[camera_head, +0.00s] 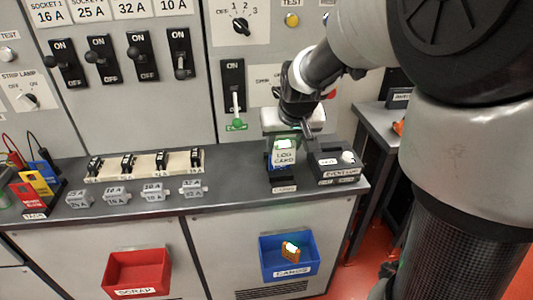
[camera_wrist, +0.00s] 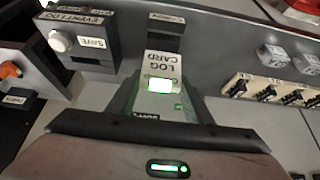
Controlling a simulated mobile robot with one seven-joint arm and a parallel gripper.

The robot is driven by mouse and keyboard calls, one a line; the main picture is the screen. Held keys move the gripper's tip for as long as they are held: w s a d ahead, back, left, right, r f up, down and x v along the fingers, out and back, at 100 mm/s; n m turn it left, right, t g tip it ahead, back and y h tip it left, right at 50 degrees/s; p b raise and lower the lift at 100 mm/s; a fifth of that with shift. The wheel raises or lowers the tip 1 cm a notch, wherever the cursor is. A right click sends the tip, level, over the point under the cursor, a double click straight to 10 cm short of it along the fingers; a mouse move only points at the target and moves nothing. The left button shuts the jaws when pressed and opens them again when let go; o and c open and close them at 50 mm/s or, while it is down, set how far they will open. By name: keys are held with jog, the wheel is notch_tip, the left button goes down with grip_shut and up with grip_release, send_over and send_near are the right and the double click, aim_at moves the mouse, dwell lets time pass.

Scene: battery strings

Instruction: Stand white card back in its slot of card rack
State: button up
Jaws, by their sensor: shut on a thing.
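The white card (camera_head: 285,157), printed LOG CARD, is upright below my gripper (camera_head: 284,141) in the head view. My gripper is shut on its upper part. The card also shows in the wrist view (camera_wrist: 166,62), its print upside down, with a bright green-lit patch at its near end. The dark card rack (camera_head: 283,187) is directly below the card on the bench top. In the wrist view the rack's dark end (camera_wrist: 165,38) shows just beyond the card. Whether the card's lower edge is inside a slot I cannot tell.
A dark box with a white knob (camera_head: 335,165) stands close right of the rack. Grey blocks (camera_head: 152,192) and a row of small switches (camera_head: 145,163) lie to the left. A red bin (camera_head: 137,272) and a blue bin (camera_head: 288,257) hang on the bench front.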

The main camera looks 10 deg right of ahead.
aim_at(284, 164)
notch_tip(284, 164, down, 8)
jog(key=shift+r+b, duration=0.15)
jog(key=shift+b, duration=0.5)
jog(key=o, duration=1.1)
jog(key=shift+f, duration=0.2)
jog(key=shift+o, duration=0.2)
